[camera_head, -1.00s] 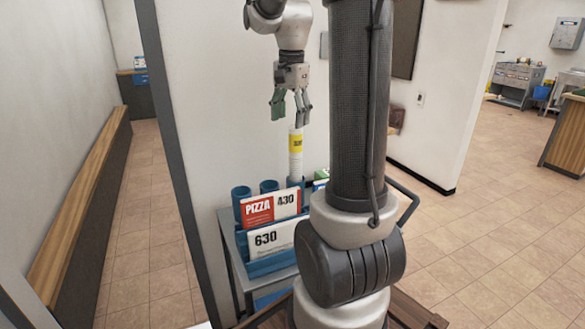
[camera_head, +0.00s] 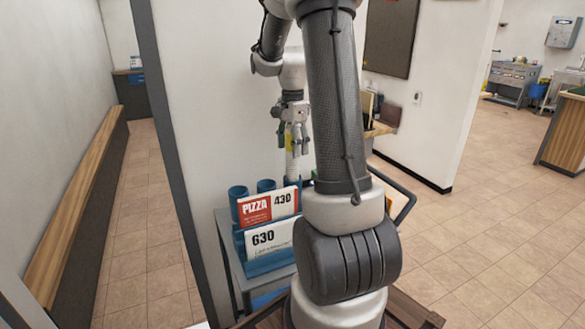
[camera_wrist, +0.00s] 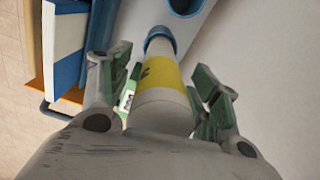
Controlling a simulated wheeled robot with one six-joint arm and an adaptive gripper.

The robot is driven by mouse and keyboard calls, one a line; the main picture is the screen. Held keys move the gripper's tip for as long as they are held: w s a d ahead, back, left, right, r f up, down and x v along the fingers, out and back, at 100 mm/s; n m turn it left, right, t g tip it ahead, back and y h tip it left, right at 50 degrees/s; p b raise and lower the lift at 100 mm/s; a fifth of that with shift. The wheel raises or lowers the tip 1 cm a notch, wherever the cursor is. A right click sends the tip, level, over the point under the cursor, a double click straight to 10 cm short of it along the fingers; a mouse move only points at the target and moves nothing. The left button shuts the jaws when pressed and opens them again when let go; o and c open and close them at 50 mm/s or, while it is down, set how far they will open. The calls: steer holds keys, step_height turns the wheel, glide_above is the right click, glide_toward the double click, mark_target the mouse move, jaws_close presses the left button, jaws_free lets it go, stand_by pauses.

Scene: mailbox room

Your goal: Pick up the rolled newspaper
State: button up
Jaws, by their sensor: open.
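The rolled newspaper (camera_head: 291,167) is a white roll with a yellow band. It stands upright at the back of the blue rack on the small table. My gripper (camera_head: 293,146) points down over its upper part, with the fingers at the height of the band. In the wrist view my gripper (camera_wrist: 163,85) is open, with one green-padded finger on each side of the newspaper (camera_wrist: 160,105). Gaps seem to show between the pads and the roll. Its lower end meets a blue tube (camera_wrist: 161,38). My arm hides part of the rack in the head view.
Blue tubes (camera_head: 238,193) and cards marked PIZZA 430 (camera_head: 268,208) and 630 (camera_head: 268,240) are on the rack. A white wall (camera_head: 200,100) stands close behind. Books (camera_wrist: 64,40) lie left of the gripper in the wrist view. Open tiled floor (camera_head: 480,220) is at right.

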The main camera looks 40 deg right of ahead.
jaws_close()
steer(key=shift+r, duration=0.1)
